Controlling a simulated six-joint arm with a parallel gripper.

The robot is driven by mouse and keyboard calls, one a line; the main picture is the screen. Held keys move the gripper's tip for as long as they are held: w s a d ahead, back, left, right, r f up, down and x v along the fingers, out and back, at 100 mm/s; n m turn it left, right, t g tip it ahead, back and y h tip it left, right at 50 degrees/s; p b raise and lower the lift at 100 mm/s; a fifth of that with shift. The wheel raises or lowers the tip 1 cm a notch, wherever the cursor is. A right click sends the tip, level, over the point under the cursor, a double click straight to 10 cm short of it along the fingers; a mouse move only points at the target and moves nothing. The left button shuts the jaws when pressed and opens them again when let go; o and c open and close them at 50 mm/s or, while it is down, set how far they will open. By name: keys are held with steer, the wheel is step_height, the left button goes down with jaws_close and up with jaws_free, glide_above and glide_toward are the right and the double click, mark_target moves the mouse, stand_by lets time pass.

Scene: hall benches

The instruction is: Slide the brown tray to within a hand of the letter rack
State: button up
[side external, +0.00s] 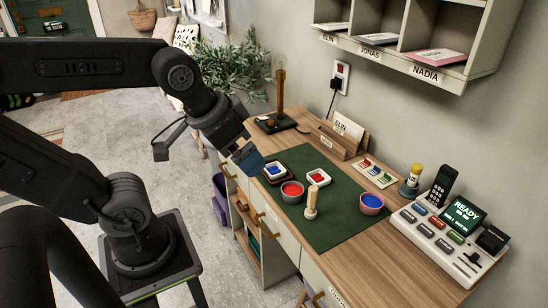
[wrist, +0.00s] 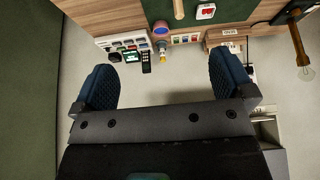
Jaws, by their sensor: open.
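The brown tray (side external: 289,176) lies at the left edge of the green mat in the side view, with a white-rimmed blue pad (side external: 275,169) in it. The wooden letter rack (side external: 340,143) stands behind the mat against the wall, holding an envelope marked ELIN. A clear gap separates tray and rack. My gripper (side external: 247,158) is just left of the tray, above the desk's front edge; whether it touches the tray is unclear. In the wrist view my gripper (wrist: 166,80) has its blue fingers wide apart with nothing between them. The tray is not recognisable there.
A lamp (side external: 281,100) stands left of the rack. A colour strip (side external: 376,173) and control console (side external: 447,232) are to the right.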

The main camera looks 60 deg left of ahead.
steer(key=w+a+n+g, duration=0.2)
steer(key=w+a+n, duration=0.2)
steer(key=w, duration=0.4)
steer(key=n+g, duration=0.4)
steer(key=n, duration=0.9)
glide_above(274, 171)
step_height(274, 171, down, 18)
steer(key=shift+s+d+r, duration=0.1)
step_height(274, 171, down, 14)
steer(key=shift+r, duration=0.1)
